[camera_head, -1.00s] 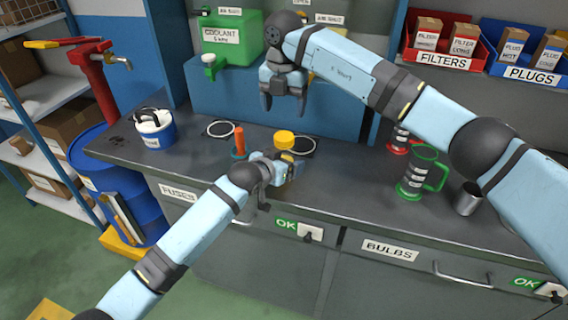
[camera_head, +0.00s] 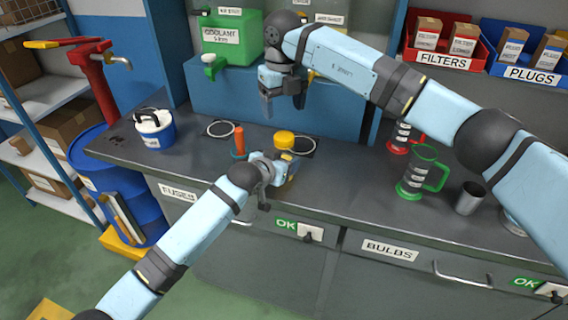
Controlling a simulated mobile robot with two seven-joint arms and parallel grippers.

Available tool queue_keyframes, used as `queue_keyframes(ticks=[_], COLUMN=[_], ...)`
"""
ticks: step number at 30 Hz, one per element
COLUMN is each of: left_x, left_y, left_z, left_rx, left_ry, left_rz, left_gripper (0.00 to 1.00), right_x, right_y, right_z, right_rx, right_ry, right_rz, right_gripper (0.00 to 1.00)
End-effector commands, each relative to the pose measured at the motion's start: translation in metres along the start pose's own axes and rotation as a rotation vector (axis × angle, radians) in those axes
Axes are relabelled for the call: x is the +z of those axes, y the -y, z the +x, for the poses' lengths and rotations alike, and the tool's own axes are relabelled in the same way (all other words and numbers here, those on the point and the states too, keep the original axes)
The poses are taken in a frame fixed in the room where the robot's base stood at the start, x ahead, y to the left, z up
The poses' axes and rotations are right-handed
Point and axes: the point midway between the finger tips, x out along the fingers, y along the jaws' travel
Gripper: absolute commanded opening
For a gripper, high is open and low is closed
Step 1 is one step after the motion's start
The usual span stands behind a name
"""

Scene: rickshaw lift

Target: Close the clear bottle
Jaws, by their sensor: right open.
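The clear bottle seems to be under the yellow cap (camera_head: 284,139), on the counter near the middle. Its body is mostly hidden behind my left gripper (camera_head: 286,166), so I cannot tell whether the cap is seated or loose. My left gripper is low at the bottle's near side; its fingers are too small and covered to tell whether they grip it. My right gripper (camera_head: 284,108) is open and empty, pointing down above and behind the yellow cap, apart from it.
An orange stick-like object (camera_head: 239,139) stands just left of the cap. Ring marks (camera_head: 221,129) lie behind. A green coolant container (camera_head: 231,40) is on the blue ledge. A green-handled mug (camera_head: 420,172) and metal cup (camera_head: 469,198) stand right.

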Motion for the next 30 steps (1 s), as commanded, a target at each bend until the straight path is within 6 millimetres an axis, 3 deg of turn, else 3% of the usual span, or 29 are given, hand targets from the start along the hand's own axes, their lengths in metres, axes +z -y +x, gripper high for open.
queue_keyframes(ticks=[21, 30], left_x=[0.0004, 0.0004], left_y=[0.0002, 0.0002], left_z=[0.0, 0.0001], left_rx=[0.0, 0.0], left_ry=[0.001, 0.001], left_rz=[0.0, 0.0], left_gripper=[0.0, 0.0], right_x=[-0.0004, -0.0008], right_y=[0.0014, 0.0018], right_z=[0.0003, 0.0009], right_rx=[0.001, 0.004], right_ry=[-0.001, -0.001], right_rz=[-1.595, -1.918], right_gripper=[0.72, 0.72])
